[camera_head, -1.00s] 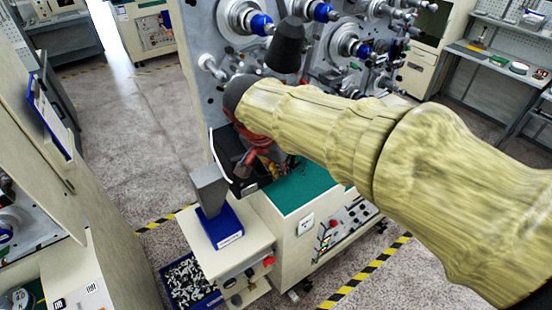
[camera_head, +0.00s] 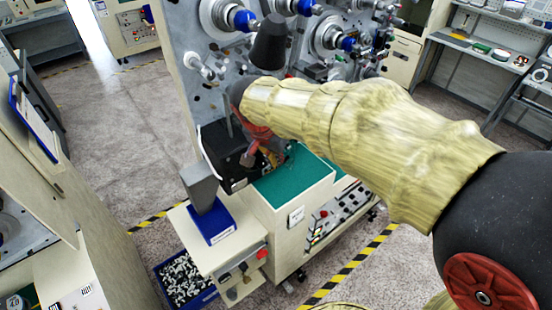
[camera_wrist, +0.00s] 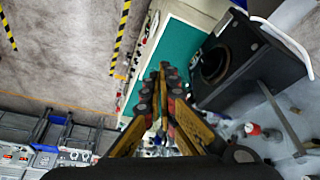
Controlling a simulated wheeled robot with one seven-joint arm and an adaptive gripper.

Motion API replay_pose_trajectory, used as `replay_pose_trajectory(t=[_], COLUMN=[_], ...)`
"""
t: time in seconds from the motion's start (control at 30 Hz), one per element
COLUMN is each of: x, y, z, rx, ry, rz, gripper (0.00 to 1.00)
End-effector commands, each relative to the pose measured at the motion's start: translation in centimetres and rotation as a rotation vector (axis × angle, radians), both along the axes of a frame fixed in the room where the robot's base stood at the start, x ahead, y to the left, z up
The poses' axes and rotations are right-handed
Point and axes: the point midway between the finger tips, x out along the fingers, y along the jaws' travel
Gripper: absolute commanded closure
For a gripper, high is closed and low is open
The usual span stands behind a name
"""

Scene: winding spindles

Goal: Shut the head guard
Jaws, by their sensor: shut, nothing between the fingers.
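The winding machine's grey upright panel (camera_head: 190,95) carries several spindles. At its lower left is a black box-like housing (camera_head: 222,150) with a thin white curved edge strip (camera_head: 208,155). This looks like the head guard area, but I cannot tell whether the guard is open or shut. In the wrist view the black housing (camera_wrist: 245,65) has a round opening, and the white curved strip (camera_wrist: 285,45) is beyond it. My gripper (camera_head: 252,160) is beside the housing, over the green top; the wrist view shows its fingers (camera_wrist: 168,72) together and empty, left of the housing.
A green worktop (camera_head: 293,185) lies below my gripper. A grey block on a blue base (camera_head: 208,222) stands on the cream cabinet in front. A blue bin of small parts (camera_head: 182,278) is below. A cream cabinet (camera_head: 95,250) stands at left. Open floor lies between them.

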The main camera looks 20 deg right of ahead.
Motion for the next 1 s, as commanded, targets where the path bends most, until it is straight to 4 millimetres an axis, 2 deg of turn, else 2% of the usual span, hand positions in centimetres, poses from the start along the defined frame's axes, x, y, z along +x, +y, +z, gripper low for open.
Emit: replay_pose_trajectory(t=[0.23,0.47,0.77,1.0], x=[0.6,2.4,6.5,10.8], y=[-2.1,-6.2,-11.8,-15.5], z=[0.0,0.0,0.0,0.0], rx=[0.001,0.001,0.003,0.002], ry=[-0.001,-0.001,0.0,-0.001], rz=[0.065,0.212,0.455,0.657], gripper=[1.0,1.0,1.0,1.0])
